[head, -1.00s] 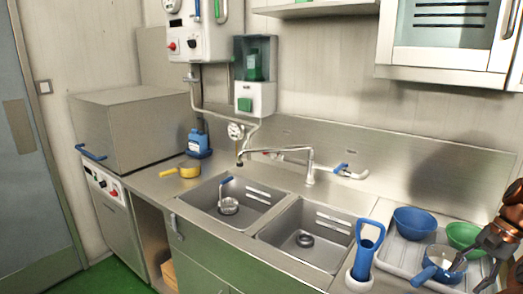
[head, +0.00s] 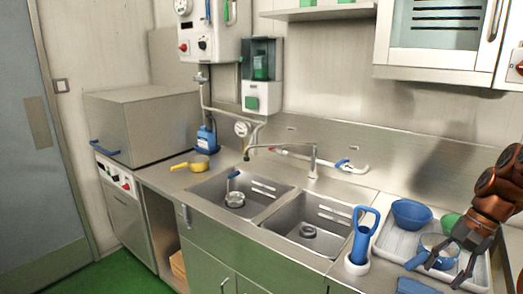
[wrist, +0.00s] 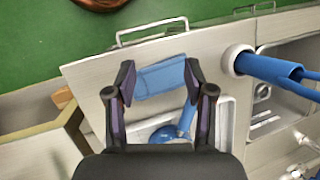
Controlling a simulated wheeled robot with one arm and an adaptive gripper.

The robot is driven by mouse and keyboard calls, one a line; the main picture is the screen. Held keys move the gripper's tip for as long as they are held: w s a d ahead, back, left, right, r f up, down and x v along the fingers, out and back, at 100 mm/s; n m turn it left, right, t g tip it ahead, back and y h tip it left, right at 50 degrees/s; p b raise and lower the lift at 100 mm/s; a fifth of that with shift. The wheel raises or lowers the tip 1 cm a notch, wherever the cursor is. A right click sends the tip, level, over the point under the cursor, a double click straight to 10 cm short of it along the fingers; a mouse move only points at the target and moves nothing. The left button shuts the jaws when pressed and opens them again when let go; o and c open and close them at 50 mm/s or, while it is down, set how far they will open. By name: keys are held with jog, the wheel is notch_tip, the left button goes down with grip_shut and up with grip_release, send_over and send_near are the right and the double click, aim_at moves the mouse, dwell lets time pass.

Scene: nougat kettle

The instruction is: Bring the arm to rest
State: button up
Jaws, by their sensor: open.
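My gripper (head: 455,264) is at the right of the head view, over the front part of the drying tray (head: 386,246). It is open. In the wrist view my gripper (wrist: 158,82) has its two dark fingers spread with nothing held. A folded blue cloth (wrist: 162,78) lies on the counter below and shows between the fingertips; it also shows at the bottom edge of the head view (head: 416,286). My arm (head: 498,190) comes in from the right edge and hides part of the tray.
The tray holds a blue bowl (head: 411,213), a partly hidden green bowl (head: 450,224) and a blue-handled pan (head: 432,243). A blue-handled brush in a white holder (head: 357,266) stands left of it. Two sinks with a faucet (head: 313,160) lie further left. A wall cabinet (head: 440,62) hangs above.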

jog(key=s+a+r+n+h, duration=0.1)
jog(key=s+a+n, duration=0.25)
jog(key=a, duration=0.55)
jog(key=s+a+r+n+h, duration=0.15)
jog(key=s+a, duration=0.25)
jog(key=a, duration=0.4)
jog(key=s+a+f+n+h, duration=0.1)
jog(key=s+a+f+n, duration=0.1)
jog(key=s, duration=0.7)
jog(key=s+a+f+n+g+h, duration=0.1)
jog(key=s+a+f, duration=0.3)
jog(key=s, duration=0.5)
notch_tip(320, 180, down, 2)
jog(key=shift+f+n, duration=0.15)
jog(key=shift+n, duration=0.45)
